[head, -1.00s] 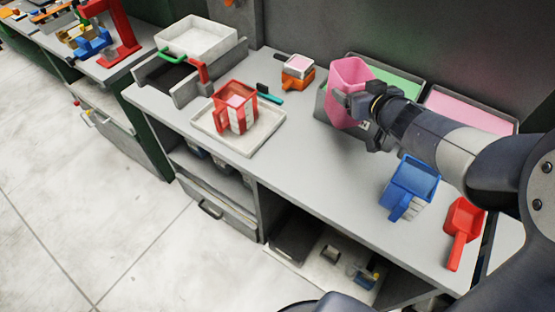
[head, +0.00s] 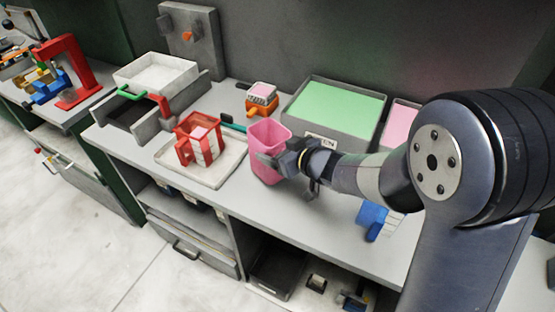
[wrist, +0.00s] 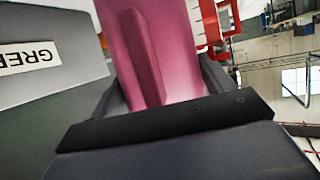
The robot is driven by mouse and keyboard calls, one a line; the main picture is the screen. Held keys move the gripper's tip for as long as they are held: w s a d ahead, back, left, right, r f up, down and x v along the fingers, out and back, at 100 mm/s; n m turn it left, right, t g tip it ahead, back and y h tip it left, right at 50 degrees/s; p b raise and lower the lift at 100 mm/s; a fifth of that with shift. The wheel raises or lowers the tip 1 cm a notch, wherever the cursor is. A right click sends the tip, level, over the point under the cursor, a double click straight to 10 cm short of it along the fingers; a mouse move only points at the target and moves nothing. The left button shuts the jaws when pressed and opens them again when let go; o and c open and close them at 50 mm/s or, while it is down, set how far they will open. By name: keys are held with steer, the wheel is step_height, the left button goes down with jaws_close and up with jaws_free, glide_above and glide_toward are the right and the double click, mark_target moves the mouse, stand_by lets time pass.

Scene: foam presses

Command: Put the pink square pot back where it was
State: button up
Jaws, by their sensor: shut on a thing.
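The pink square pot (head: 266,165) is upright, held by my gripper (head: 290,162) at its right side in the head view. My gripper is shut on it. The pot is in front of the green-filled tray and to the right of the red pot. I cannot tell whether its base touches the bench. In the wrist view the pot (wrist: 150,50) fills the middle, with a raised pink ridge running down between the fingers (wrist: 160,100). The lower part of the pot is partly hidden by the gripper.
A grey bin of green material (head: 338,108) stands behind, with a pink-filled bin (head: 398,125) beside it. A red pot (head: 198,140) stands on a white tray (head: 228,168) to the left. An orange item (head: 262,104) is behind. A blue scoop (head: 372,218) lies right. Bench front is clear.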

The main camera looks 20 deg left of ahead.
steer(key=shift+f, duration=1.45)
steer(key=shift+f+b, duration=0.2)
steer(key=shift+b, duration=0.1)
steer(key=o, duration=1.1)
steer(key=shift+c, duration=0.2)
steer(key=shift+d+r, duration=0.25)
steer(key=shift+r, duration=0.1)
steer(key=p+v, duration=0.1)
steer(key=v, duration=1)
steer(key=shift+s+d, duration=0.15)
steer(key=shift+s, duration=0.15)
